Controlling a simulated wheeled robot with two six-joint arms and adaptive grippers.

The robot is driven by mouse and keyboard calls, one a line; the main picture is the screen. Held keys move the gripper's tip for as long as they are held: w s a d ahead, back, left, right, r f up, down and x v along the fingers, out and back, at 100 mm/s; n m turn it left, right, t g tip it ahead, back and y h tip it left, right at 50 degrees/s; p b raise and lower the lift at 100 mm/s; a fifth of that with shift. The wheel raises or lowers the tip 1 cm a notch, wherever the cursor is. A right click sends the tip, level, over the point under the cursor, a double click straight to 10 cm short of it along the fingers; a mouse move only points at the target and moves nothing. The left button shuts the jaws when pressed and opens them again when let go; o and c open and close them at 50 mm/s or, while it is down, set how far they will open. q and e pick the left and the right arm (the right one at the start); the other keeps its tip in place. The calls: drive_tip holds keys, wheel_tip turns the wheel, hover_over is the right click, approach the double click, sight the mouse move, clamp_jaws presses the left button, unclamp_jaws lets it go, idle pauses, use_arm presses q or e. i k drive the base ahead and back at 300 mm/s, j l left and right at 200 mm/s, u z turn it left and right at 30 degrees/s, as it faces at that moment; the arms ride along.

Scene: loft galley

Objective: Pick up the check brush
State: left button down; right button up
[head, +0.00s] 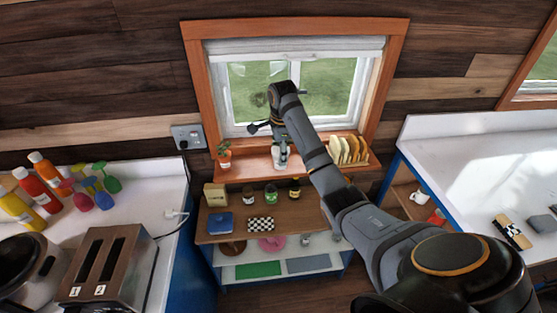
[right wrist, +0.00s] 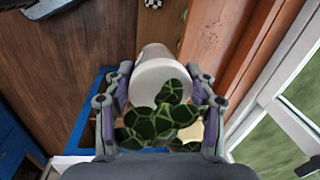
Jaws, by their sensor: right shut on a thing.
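My right gripper (head: 281,157) is at the window sill. In the right wrist view its fingers (right wrist: 162,100) are shut on a white pot-like thing (right wrist: 158,72) with dark green, light-veined patches in front of it. A black-and-white checked piece with tan ends (head: 513,233) lies on the right counter, perhaps the check brush. Another flat checked thing (head: 261,224) lies on the shelf top below the window. Which of these is the brush is unclear. My left gripper is not in view.
The sill holds a small potted plant (head: 224,155) at left and a rack of yellow slices (head: 348,150) at right. Bottles, a blue case (head: 221,223) and jars stand on the shelf. A toaster (head: 108,267) stands on the left counter. Much of the right counter (head: 480,165) is bare.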

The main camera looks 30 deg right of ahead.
sight(511, 232)
drive_tip(key=k+l+z, duration=0.1)
drive_tip(key=k+l, duration=0.3)
drive_tip(key=l, duration=0.25)
drive_tip(key=k+l+z, duration=0.15)
drive_tip(key=l, duration=0.2)
drive_tip(key=k+l+z, duration=0.1)
drive_tip(key=k+l, duration=0.15)
drive_tip(key=k+l+z, duration=0.1)
drive_tip(key=l, duration=0.35)
drive_tip(key=k+l, duration=0.25)
drive_tip(key=l, duration=0.15)
drive_tip(key=z, duration=0.05)
